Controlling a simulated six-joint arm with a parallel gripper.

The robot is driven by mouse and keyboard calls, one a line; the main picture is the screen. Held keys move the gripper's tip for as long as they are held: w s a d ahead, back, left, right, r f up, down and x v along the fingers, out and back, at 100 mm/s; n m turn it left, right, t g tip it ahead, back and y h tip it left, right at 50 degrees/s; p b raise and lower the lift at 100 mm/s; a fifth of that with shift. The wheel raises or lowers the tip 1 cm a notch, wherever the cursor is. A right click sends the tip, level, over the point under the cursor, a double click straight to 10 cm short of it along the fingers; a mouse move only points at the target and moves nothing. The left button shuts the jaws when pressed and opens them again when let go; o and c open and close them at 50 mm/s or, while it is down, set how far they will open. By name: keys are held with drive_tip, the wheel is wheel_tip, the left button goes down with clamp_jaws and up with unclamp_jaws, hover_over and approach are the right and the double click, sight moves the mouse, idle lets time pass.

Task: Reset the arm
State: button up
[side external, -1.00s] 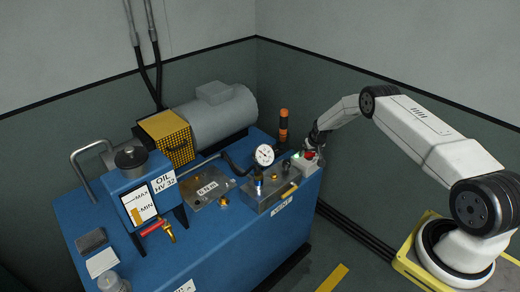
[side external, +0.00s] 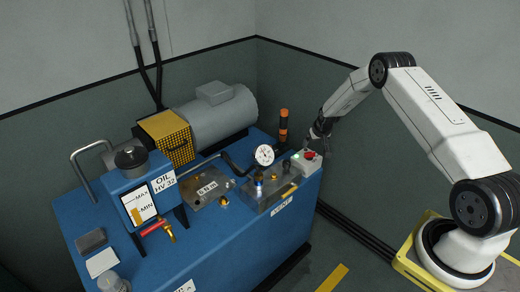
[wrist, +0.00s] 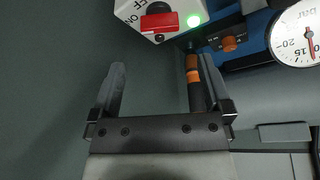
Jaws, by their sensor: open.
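My gripper (side external: 318,130) is open and empty, just behind and above the switch box at the right end of the blue console. The white switch box (side external: 306,162) carries a red handle (side external: 309,155) and a lit green lamp (side external: 295,156). In the wrist view the red handle (wrist: 160,22) lies beyond the fingertips, near the OFF mark, apart from them. The glowing green lamp (wrist: 194,20) is beside it.
A pressure gauge (side external: 264,155) stands left of the box. A black and orange stack (side external: 283,126) rises behind it. The oil tank (side external: 140,190), yellow guard (side external: 168,138) and grey motor (side external: 215,115) occupy the left and back.

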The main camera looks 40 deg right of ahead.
drive_tip(key=shift+s+r, duration=0.15)
drive_tip(key=shift+r, duration=0.2)
drive_tip(key=shift+a, duration=0.1)
drive_tip(key=s+a+r+n+y, duration=0.1)
drive_tip(key=s+a+r+n, duration=0.3)
drive_tip(key=a+r, duration=1.15)
drive_tip(key=s+a+r+n, duration=0.1)
drive_tip(key=s+a+r, duration=0.1)
drive_tip(key=s+a, duration=0.5)
drive_tip(key=s+a+r+g+y, duration=0.1)
drive_tip(key=s+a+r, duration=0.1)
drive_tip(key=s+a, duration=0.5)
drive_tip(key=s, duration=0.6)
drive_tip(key=shift+s+a+r+n, duration=0.25)
drive_tip(key=shift+a+r+n, duration=0.05)
drive_tip(key=shift+a+n, duration=0.1)
